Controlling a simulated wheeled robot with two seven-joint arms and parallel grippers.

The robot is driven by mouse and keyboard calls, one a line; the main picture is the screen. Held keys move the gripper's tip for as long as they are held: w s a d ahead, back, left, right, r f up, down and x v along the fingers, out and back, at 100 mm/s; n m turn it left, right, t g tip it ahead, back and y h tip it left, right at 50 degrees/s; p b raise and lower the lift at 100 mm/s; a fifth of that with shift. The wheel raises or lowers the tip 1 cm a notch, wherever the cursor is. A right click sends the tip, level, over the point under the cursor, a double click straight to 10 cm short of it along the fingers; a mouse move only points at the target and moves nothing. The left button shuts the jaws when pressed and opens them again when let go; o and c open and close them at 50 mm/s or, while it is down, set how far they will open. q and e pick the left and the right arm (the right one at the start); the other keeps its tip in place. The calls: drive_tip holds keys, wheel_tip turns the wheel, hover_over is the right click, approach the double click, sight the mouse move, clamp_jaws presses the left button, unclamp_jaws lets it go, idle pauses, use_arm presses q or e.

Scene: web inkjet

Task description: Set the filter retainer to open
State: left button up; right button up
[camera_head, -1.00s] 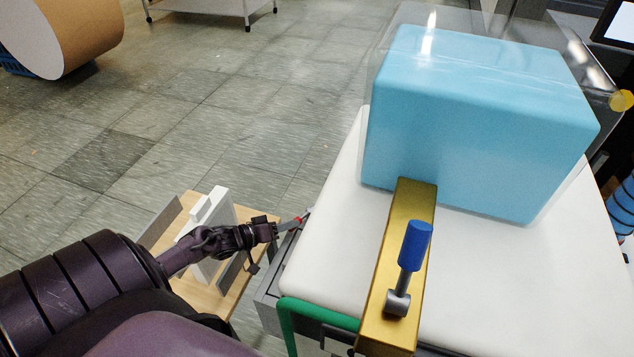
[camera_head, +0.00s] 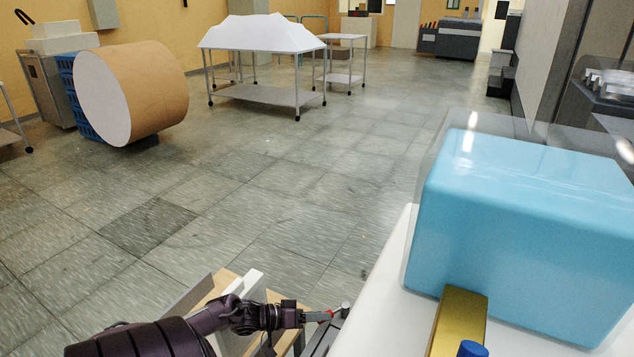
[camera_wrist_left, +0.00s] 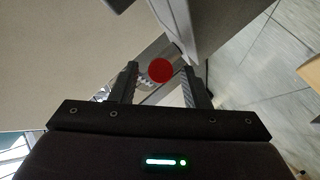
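A red round knob (camera_wrist_left: 160,70) shows in the left wrist view, between the two fingers of my left gripper (camera_head: 322,316). Gaps show between the knob and each finger, so the gripper is open and not clamped on it. In the head view the gripper is left of the white-topped machine (camera_head: 392,318), by a grey part at its side. A gold bar (camera_head: 458,318) with a blue-capped handle (camera_head: 472,349) lies in front of a light blue block; the handle is mostly cut off. I cannot tell which part is the filter retainer. My right gripper is not in view.
The light blue block (camera_head: 540,235) sits under a clear cover on the machine. A wooden stand with grey and white panels (camera_head: 250,290) is below my left arm. A large paper roll (camera_head: 135,92) and a white-covered cart (camera_head: 262,65) stand farther back; the floor between is clear.

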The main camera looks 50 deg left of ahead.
use_arm(q)
wheel_tip(320, 180, up, 9)
drive_tip(key=shift+s+p, duration=0.1)
drive_tip(key=shift+p, duration=0.8)
wheel_tip(320, 180, up, 11)
